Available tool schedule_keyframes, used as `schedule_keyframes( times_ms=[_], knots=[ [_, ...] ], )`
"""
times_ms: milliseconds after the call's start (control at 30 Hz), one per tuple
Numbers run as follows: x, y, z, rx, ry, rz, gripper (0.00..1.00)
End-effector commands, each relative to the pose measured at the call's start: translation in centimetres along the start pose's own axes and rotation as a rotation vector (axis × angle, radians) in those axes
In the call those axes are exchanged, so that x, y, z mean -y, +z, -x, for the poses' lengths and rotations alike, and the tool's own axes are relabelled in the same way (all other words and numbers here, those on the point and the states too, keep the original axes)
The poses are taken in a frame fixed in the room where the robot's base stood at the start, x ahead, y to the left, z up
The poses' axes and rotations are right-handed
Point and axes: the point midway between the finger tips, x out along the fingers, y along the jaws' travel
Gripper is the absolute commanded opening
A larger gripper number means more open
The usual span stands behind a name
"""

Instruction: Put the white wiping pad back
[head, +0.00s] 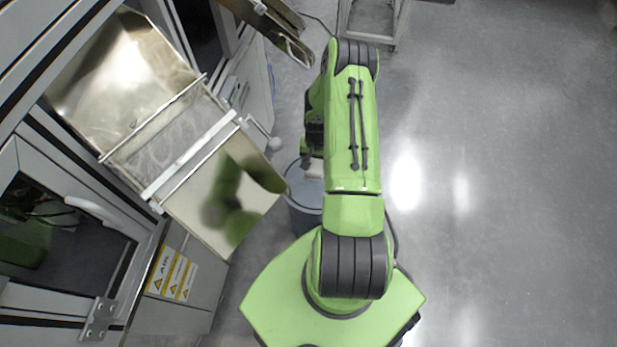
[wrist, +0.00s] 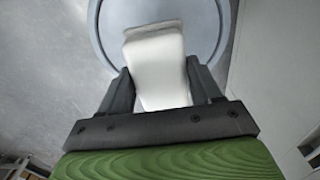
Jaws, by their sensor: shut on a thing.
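The white wiping pad (wrist: 158,65) is between the fingers of my gripper (wrist: 162,82) in the wrist view. My gripper is shut on it, and the pad sticks out past the fingertips. Behind the pad in the wrist view is a round grey-blue surface with a raised rim (wrist: 228,20). It looks like the round grey container (head: 303,205) beside my arm in the head view. The pad is over this round top; I cannot tell whether it touches it. In the head view my gripper is mostly hidden by my arm, with a small pale piece of the pad (head: 313,169) showing.
A shiny metal chute (head: 215,195) with a handle ending in a grey knob (head: 275,144) stands left of my arm. A machine cabinet with warning labels (head: 172,275) is at the lower left. A cart (head: 372,22) stands at the top. The floor on the right is clear.

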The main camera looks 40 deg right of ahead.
Motion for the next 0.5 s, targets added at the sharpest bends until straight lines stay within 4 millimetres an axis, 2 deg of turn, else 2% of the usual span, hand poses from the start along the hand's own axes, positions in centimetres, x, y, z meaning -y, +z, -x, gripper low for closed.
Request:
schedule_keyframes(
  times_ms=[33,100,267,400,500],
  knots=[
    [0.0,0.1,-1.9,0.005,0.0,-0.001,0.19],
    [-0.1,0.1,-3.5,0.004,0.0,-0.001,0.19],
    [0.0,0.1,-5.5,0.002,0.0,-0.002,0.19],
    [-0.1,0.1,-8.1,0.003,0.001,-0.001,0.19],
    [0.0,0.1,-8.6,0.002,0.001,-0.001,0.2]
  ],
)
